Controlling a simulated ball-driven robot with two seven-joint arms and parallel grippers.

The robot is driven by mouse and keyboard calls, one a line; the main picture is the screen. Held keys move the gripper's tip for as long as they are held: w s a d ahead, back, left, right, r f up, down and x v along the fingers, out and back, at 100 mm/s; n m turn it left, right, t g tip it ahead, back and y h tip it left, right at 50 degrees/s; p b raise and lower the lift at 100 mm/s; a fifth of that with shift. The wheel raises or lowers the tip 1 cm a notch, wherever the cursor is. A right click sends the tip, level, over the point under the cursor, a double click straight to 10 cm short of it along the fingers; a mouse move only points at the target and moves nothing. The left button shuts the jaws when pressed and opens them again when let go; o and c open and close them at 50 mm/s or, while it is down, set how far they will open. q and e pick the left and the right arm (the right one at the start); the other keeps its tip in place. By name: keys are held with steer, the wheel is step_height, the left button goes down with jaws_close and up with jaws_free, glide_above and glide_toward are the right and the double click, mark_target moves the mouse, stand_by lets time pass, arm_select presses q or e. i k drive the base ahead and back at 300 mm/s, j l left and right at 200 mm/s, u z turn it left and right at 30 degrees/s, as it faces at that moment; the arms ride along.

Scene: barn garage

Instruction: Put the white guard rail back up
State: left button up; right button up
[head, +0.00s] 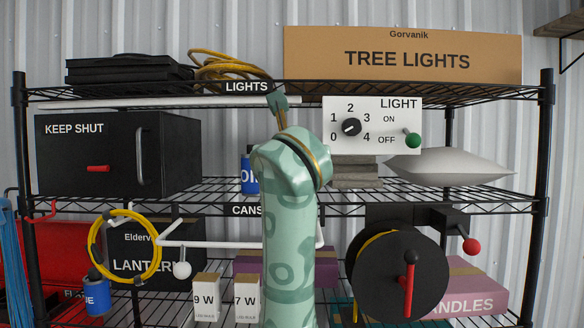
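The white guard rail (240,244) hangs in front of the middle part of the lower shelf bay, below the CANS shelf. Its left side arm runs up to the shelf, and a white ball (181,270) hangs at its left end. One of my arms, pale green and patterned, rises through the middle of the picture and covers part of the rail. I cannot tell which arm it is. A small dark teal piece shows at its top, but I cannot make out gripper fingers. I see no clear gripper.
A yellow cable loop (125,280) hangs left of the rail. A black KEEP SHUT box (85,165), a LIGHT switch panel (372,110), a blue can (97,293) and small boxes (206,298) crowd the shelves.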

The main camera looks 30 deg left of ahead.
mark_target(182, 270)
steer(key=u, duration=1.25)
